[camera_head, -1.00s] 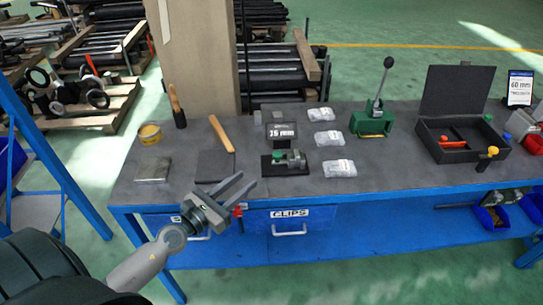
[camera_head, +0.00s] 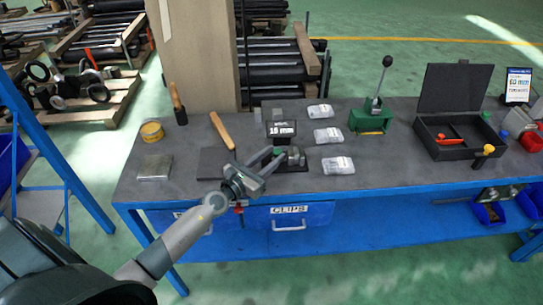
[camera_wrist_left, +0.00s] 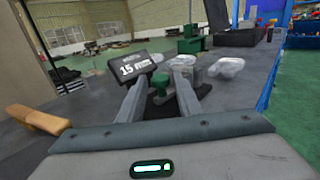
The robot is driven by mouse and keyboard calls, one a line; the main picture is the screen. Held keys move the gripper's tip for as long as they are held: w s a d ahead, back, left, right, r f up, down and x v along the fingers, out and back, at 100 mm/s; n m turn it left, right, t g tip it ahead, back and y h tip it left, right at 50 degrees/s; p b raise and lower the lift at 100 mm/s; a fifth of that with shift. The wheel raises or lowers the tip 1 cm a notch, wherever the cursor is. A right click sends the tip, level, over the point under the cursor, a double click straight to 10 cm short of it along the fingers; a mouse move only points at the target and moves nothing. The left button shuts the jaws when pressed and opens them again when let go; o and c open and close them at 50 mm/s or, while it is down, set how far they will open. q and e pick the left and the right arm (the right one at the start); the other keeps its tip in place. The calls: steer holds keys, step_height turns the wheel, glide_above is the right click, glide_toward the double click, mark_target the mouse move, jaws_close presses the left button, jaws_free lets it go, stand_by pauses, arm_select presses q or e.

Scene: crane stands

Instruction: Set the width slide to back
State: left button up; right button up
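A small fixture on a black base (camera_head: 296,167) stands on the bench, with a grey block and a green part (camera_head: 280,150). I take it to carry the width slide, but its setting cannot be made out. My left gripper (camera_head: 277,156) is open, its two fingers reaching over the near left side of the fixture and partly hiding it. In the left wrist view, the green knob (camera_wrist_left: 160,83) shows between the two open fingertips; contact cannot be told. A dark sign reading 15 mm (camera_head: 281,129) stands just behind the fixture. My right gripper is not in view.
A wooden-handled tool (camera_head: 221,130) and dark pad (camera_head: 212,164) lie left of the fixture. Clear bags (camera_head: 338,165) lie to its right. A green lever press (camera_head: 370,117) and an open black case (camera_head: 426,131) stand farther right. Bare bench (camera_head: 388,165) lies between.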

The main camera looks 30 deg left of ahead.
arm_select(q)
jaws_close()
steer(key=shift+s+a+f, duration=0.15)
steer(key=shift+a, duration=0.15)
steer(key=s+a+b, duration=0.2)
steer(key=a, duration=0.1)
steer(key=shift+a, duration=0.1)
steer(key=shift+s+a, duration=0.1)
steer(key=shift+a, duration=0.05)
jaws_free()
steer(key=shift+s+a, duration=0.1)
steer(key=shift+a, duration=0.05)
